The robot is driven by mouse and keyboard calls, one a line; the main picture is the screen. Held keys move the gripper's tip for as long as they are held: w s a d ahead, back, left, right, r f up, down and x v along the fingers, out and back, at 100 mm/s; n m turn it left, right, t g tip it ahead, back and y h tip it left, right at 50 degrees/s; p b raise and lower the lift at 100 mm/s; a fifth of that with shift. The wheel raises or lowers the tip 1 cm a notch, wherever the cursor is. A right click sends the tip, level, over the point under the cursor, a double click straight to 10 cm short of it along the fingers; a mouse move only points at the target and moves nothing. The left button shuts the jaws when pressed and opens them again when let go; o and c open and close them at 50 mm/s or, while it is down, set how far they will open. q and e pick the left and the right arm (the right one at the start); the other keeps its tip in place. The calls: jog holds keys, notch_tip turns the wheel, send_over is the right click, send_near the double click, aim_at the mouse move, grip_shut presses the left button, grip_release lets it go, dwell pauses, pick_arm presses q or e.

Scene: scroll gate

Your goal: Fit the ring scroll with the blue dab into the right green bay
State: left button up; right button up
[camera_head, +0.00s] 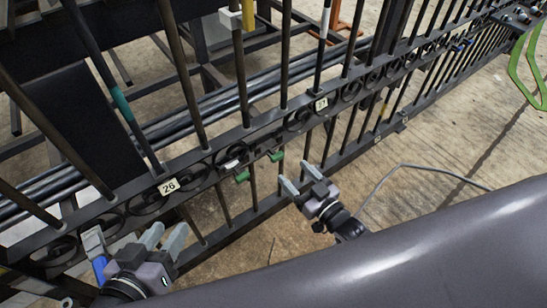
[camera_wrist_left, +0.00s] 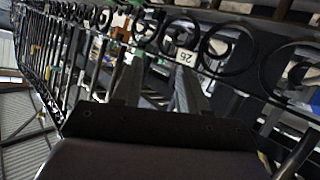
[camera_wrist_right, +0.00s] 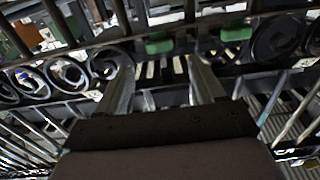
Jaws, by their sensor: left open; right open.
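The dark gate carries a band of ring scrolls (camera_head: 200,178). Two green blocks (camera_head: 243,176) (camera_head: 276,156) sit on its lower rail with a gap between them. They also show in the right wrist view (camera_wrist_right: 158,46) (camera_wrist_right: 236,34). My right gripper (camera_head: 300,181) is open and empty, just on the near side of the gate, right of and below these blocks. My left gripper (camera_head: 164,238) is open and empty near the gate, below tag 26. Small blue marks (camera_head: 462,45) show on the far right of the gate. I cannot tell which scroll bears the blue dab.
Tag 26 (camera_head: 169,187) and tag 27 (camera_head: 321,104) mark the gate. A blue and white item (camera_head: 99,266) lies beside my left gripper. A green frame (camera_head: 530,70) stands at the far right. A grey cable (camera_head: 420,168) crosses the otherwise open floor (camera_head: 450,130).

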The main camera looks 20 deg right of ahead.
aim_at(279, 157)
jog(key=b+x, duration=0.2)
jog(key=x, duration=0.4)
jog(key=shift+w, duration=0.1)
pick_arm(q)
jog(key=shift+w+d+f+h, duration=0.1)
jog(key=shift+d+h, duration=0.25)
jog(key=shift+d, duration=0.2)
jog(key=shift+w+d+f+h, duration=0.1)
jog(key=shift+d+h, duration=0.25)
jog(key=shift+d, duration=0.15)
pick_arm(e)
jog(key=shift+w+a, duration=0.15)
jog(key=shift+w, duration=0.2)
jog(key=shift+c, duration=0.3)
